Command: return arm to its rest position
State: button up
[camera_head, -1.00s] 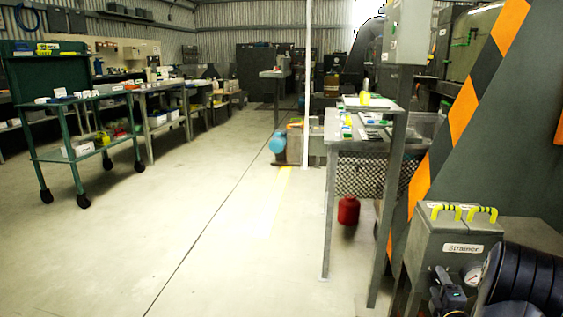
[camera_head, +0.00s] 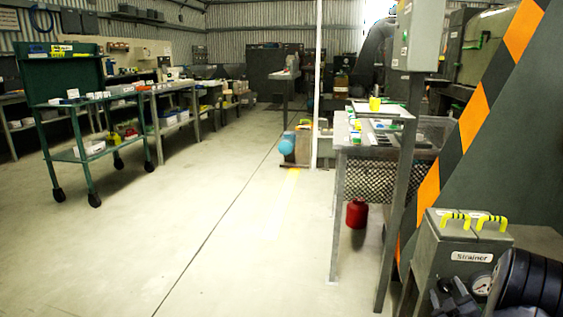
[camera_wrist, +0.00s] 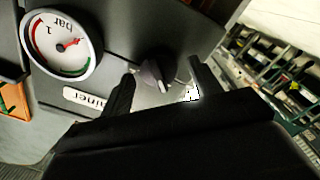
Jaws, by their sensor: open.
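My arm (camera_head: 528,278) shows as black rounded links at the lower right of the head view, folded low beside a grey box labelled Strainer (camera_head: 458,240). My gripper (camera_wrist: 160,68) shows in the wrist view with its two dark fingers apart and nothing held between them. Behind the gap is a dark round knob (camera_wrist: 156,74) on the grey Strainer box front (camera_wrist: 120,55); I cannot tell how far off it is. A pressure gauge (camera_wrist: 62,44) is left of the fingers.
Yellow handles (camera_head: 472,218) top the Strainer box. A striped orange and black guard (camera_head: 472,115) rises behind it. A grey bench (camera_head: 362,147) stands left of it, with a red canister (camera_head: 357,213) below. A green cart (camera_head: 84,155) stands far left. The middle floor is clear.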

jog(key=m+p, duration=0.4)
jog(key=p, duration=0.1)
jog(key=shift+d+r, duration=0.1)
jog(key=shift+r, duration=0.2)
jog(key=m+p, duration=0.4)
jog(key=p, duration=0.1)
jog(key=shift+s+f+m+p, duration=0.15)
jog(key=shift+s+m+p, duration=0.05)
jog(key=shift+m+p, duration=0.2)
jog(key=shift+v, duration=1.5)
jog(key=shift+f, duration=0.1)
